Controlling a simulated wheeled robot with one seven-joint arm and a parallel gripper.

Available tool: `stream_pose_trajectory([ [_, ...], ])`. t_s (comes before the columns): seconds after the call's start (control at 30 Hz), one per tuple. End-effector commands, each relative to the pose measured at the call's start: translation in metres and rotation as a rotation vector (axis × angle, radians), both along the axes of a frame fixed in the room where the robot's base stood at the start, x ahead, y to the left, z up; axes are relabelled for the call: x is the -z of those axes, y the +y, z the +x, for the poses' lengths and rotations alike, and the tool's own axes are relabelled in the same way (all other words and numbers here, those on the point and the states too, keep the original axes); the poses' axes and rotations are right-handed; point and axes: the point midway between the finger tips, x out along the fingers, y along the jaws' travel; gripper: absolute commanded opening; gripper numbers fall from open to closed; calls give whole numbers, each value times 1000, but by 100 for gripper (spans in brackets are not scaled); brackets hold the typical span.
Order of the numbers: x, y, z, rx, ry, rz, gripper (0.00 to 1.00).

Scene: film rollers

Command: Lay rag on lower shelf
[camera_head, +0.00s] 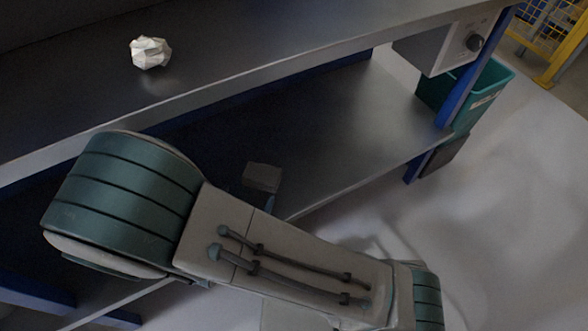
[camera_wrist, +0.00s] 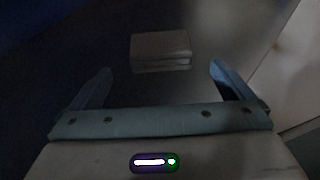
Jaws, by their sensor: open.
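The rag (camera_wrist: 160,46) looks like a folded grey-brown stack in the wrist view, ahead of my gripper (camera_wrist: 160,69) and between the lines of its two fingers. The fingers are spread apart and hold nothing. In the head view the rag (camera_head: 262,177) shows as a small grey block over the dark lower shelf (camera_head: 360,115), just beyond my arm. It appears to lie on that shelf, though its underside is hidden. In the head view my arm hides most of my gripper.
A white crumpled piece (camera_head: 150,52) lies on the upper worktop (camera_head: 250,45), whose front edge overhangs the shelf. A grey control box (camera_head: 450,45) hangs at the right, above a teal bin (camera_head: 490,95). The shelf's right part is clear.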

Motion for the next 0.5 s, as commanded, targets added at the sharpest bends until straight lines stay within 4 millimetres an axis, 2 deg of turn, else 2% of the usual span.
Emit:
stream_pose_trajectory([
  [0.17, -1, -3, 2, 16, 0, 7, 100],
  [0.27, -9, -17, 11, 100, 7, 45, 100],
  [0.37, -24, -48, 25, 272, 18, 123, 100],
  [0.5, -48, -104, 38, 597, 34, 278, 100],
])
